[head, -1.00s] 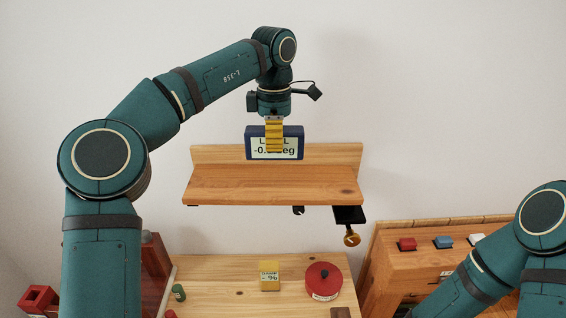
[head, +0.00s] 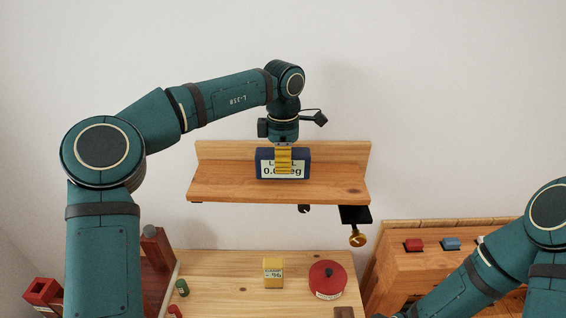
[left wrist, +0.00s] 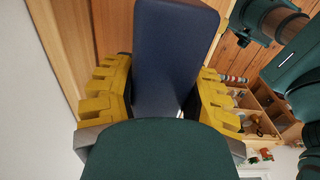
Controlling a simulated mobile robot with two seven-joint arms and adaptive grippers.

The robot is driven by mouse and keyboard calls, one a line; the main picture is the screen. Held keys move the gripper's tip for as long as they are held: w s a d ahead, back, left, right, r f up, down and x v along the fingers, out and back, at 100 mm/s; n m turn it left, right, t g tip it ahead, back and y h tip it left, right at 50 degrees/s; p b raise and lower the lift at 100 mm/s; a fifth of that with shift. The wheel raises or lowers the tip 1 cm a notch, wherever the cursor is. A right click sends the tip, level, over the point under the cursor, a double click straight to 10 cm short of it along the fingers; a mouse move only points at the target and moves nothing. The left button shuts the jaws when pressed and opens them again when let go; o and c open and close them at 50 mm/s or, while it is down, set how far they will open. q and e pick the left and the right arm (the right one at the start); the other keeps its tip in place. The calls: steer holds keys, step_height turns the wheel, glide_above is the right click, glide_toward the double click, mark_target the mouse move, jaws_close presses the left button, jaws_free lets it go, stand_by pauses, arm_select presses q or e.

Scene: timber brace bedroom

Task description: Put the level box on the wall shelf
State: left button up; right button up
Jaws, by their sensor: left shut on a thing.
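The level box (head: 264,170) is dark blue with a light display on its front, which reads about 0.0 deg. My left gripper (head: 284,165) has yellow fingers and is shut on the level box from above. The box is upright over the wooden wall shelf (head: 225,186), in front of its back board. Its lower edge looks at or very near the shelf surface; I cannot tell if it touches. In the left wrist view the box (left wrist: 170,60) sits between the yellow fingers (left wrist: 160,98). My right gripper is out of view; only part of that arm shows at lower right.
Below the shelf, a wooden table (head: 225,285) holds a yellow block (head: 273,272), a red round tin (head: 327,280) and a small green cylinder (head: 182,288). A bracket with a brass knob (head: 357,238) hangs under the shelf. A wooden panel with coloured buttons (head: 413,245) stands right. The shelf is bare beside the box.

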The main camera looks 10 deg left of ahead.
arm_select(q)
steer(key=shift+f, duration=0.5)
steer(key=shift+f, duration=0.1)
steer(key=shift+f, duration=0.1)
steer(key=o, duration=1.3)
steer(key=shift+f, duration=0.1)
step_height(320, 180, up, 13)
steer(key=shift+f, duration=0.2)
